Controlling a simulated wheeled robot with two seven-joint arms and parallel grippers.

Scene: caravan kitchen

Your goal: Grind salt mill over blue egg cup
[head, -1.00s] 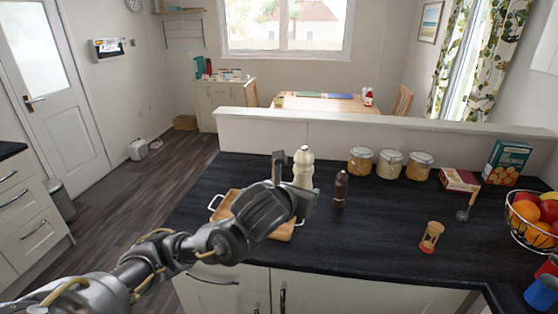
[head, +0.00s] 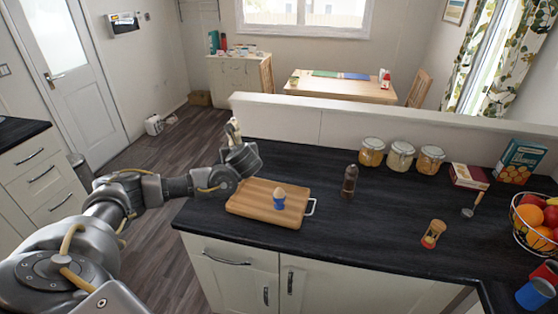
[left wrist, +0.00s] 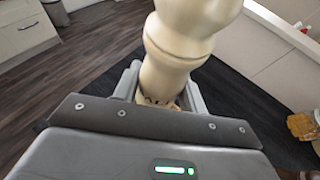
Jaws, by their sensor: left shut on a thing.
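The cream salt mill (left wrist: 180,40) fills the top of the left wrist view, and its pale top (head: 234,129) shows above my left gripper in the head view. My left gripper (left wrist: 162,92) is shut on the mill's lower part; in the head view the gripper (head: 240,156) is behind and left of the chopping board. The mill's base is mostly hidden by the gripper. The blue egg cup (head: 279,205) stands upright on the wooden chopping board (head: 250,204) with an egg (head: 280,192) in it. The mill is apart from the cup. My right gripper is not in view.
A dark brown mill (head: 349,182) stands right of the board. Several lidded jars, including a nearer one (head: 372,153), line the low wall (head: 400,128). An hourglass (head: 433,234), ladle (head: 474,205) and fruit basket (head: 535,225) are farther right.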

